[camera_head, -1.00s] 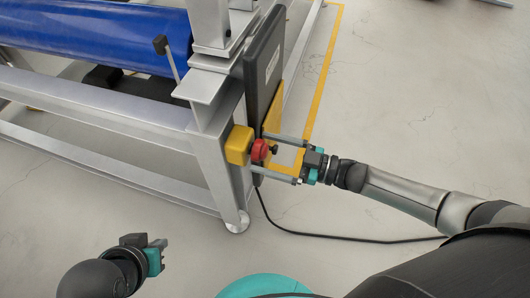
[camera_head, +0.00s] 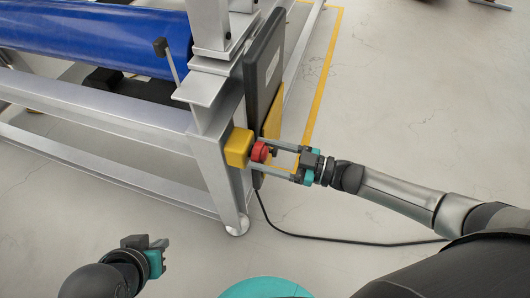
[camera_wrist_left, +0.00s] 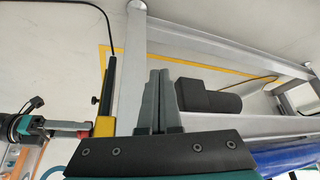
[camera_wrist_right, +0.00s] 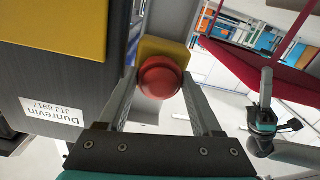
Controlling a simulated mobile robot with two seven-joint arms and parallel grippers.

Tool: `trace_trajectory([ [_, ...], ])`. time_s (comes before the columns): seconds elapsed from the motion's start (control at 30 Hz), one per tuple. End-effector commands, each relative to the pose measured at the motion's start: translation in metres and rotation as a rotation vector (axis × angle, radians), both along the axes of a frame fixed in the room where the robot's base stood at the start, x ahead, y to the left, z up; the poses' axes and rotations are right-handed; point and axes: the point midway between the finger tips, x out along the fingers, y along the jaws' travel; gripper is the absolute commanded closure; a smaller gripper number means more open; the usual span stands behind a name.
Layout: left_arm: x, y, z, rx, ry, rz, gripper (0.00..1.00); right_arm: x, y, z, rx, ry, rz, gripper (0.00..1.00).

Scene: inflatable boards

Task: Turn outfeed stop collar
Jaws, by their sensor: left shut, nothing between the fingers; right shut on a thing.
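The red round stop collar (camera_head: 259,152) sits on the yellow box (camera_head: 238,147) at the frame's corner post. My right gripper (camera_head: 268,153) is shut on the red collar, one finger on each side. In the right wrist view the collar (camera_wrist_right: 160,77) lies between the fingertips, with the yellow box (camera_wrist_right: 172,48) behind it. The left wrist view also shows the collar (camera_wrist_left: 70,133), at left, with my right gripper on it. My left gripper (camera_head: 162,244) is shut and empty at lower left, away from the frame; its closed fingers show in its wrist view (camera_wrist_left: 160,75).
A grey metal frame (camera_head: 110,120) carries a blue roller (camera_head: 100,35). A dark panel (camera_head: 264,68) with a yellow plate stands beside the collar. A black cable (camera_head: 330,238) runs over the floor, which is otherwise open at right.

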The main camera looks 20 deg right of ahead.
Motion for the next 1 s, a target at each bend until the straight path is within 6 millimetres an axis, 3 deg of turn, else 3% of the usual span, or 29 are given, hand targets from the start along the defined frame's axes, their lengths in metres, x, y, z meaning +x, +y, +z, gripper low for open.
trace_trajectory([
  [0.2,0.000,0.000,0.000,0.000,0.000,0.000,1.00,0.000,0.000,0.000,-0.001,0.001,0.000,0.89],
  [0.57,-0.010,0.011,0.007,0.027,0.067,0.022,1.00,0.000,0.000,0.000,0.043,0.070,0.000,0.90],
  [1.0,-0.009,0.010,-0.023,0.035,0.118,0.020,1.00,-0.001,0.000,0.000,0.211,0.318,0.000,0.90],
])
